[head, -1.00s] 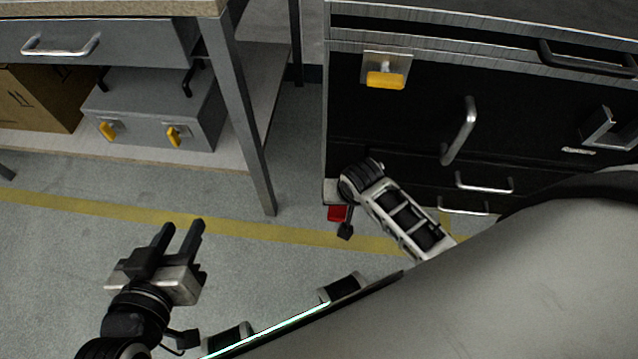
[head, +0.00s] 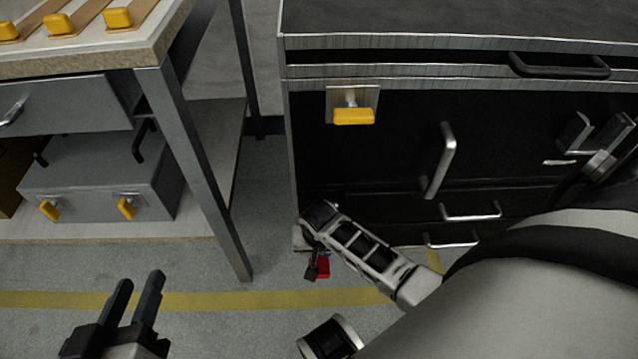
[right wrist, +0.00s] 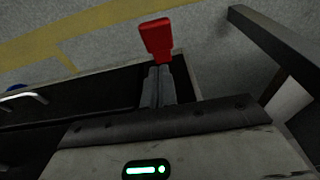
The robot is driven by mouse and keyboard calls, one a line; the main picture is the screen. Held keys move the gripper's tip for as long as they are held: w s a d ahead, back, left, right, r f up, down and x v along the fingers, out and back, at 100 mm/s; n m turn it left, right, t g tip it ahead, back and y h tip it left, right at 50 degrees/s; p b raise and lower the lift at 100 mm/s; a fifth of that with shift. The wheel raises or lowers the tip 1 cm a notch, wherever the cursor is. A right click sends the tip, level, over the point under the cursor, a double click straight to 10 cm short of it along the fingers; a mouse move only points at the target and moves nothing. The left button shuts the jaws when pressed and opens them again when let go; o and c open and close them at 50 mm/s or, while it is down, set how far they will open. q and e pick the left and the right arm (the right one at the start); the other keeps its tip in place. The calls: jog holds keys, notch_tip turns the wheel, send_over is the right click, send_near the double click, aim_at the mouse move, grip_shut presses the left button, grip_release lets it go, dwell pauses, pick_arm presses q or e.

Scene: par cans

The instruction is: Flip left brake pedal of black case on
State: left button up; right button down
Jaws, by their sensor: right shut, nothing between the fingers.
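The black case (head: 400,140) stands on the right in the head view. A red pedal (head: 322,267) is low at its front left corner; it also shows in the right wrist view (right wrist: 156,38). My right arm reaches down there, and its fingers are largely hidden in the head view. In the right wrist view my right gripper (right wrist: 158,72) is shut and empty, with its tips right at the near end of the pedal. Whether they touch, I cannot tell. My left gripper (head: 137,282) is open and empty over the floor at lower left.
A workbench (head: 150,50) stands at left, with a leg close to the case's left side. A grey box (head: 100,185) with yellow latches sits on its lower shelf. The case front carries a yellow-tabbed latch (head: 353,116) and several handles. Open floor lies in front.

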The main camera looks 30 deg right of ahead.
jog(key=b, duration=0.4)
send_over(319, 263)
jog(key=s, duration=0.1)
jog(key=f, duration=0.4)
jog(key=a+f, duration=0.1)
jog(key=f, duration=0.2)
jog(key=shift+s, duration=0.2)
pick_arm(q)
jog(key=shift+w+d+r+n+t+h, duration=0.2)
jog(key=shift+d+r+n+t+h, duration=0.15)
jog(key=shift+r+t+h, duration=0.15)
jog(key=shift+w+d+r+n+t+h, duration=0.2)
jog(key=shift+r+n+t+h, duration=0.2)
jog(key=shift+r+h, duration=0.15)
pick_arm(e)
jog(key=shift+s+f, duration=0.15)
jog(key=shift+f, duration=0.4)
